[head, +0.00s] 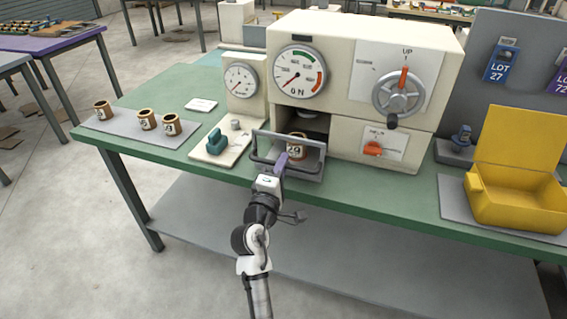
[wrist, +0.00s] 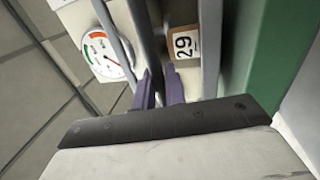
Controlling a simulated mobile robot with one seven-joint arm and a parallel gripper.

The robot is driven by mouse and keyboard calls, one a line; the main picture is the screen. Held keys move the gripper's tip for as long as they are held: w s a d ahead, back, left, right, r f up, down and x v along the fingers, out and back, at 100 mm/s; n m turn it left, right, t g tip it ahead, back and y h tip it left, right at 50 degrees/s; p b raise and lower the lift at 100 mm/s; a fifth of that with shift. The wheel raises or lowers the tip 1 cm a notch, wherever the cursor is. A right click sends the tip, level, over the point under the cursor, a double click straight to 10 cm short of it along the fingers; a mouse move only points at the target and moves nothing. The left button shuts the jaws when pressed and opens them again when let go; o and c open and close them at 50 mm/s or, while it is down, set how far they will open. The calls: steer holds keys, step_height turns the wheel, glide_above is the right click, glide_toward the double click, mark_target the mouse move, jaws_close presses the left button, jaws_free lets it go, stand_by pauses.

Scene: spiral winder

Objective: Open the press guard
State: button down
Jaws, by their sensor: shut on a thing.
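The press guard (head: 318,163) is a grey frame with a dark handle bar, at the front of the cream press (head: 345,70). It stands low, in front of the press opening, and a brown spool labelled 29 (head: 297,146) shows behind it. My gripper (head: 281,160) is at the guard's handle bar, its purple fingers shut on it. In the wrist view the two fingers (wrist: 160,88) close around the grey bar (wrist: 147,40), and the spool's label (wrist: 183,43) shows beyond. The fingers hide part of the bar.
The press has a dial (head: 299,72), a handwheel (head: 398,92) and an orange knob (head: 373,148). A teal-handled device (head: 217,141) and several spools on a grey mat (head: 120,125) are left. A yellow open box (head: 510,205) is right.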

steer(key=c, duration=1.5)
jaws_free()
steer(key=shift+c, duration=0.2)
steer(key=b+v, duration=0.4)
steer(key=v, duration=1)
steer(key=shift+b, duration=0.4)
steer(key=shift+w, duration=0.1)
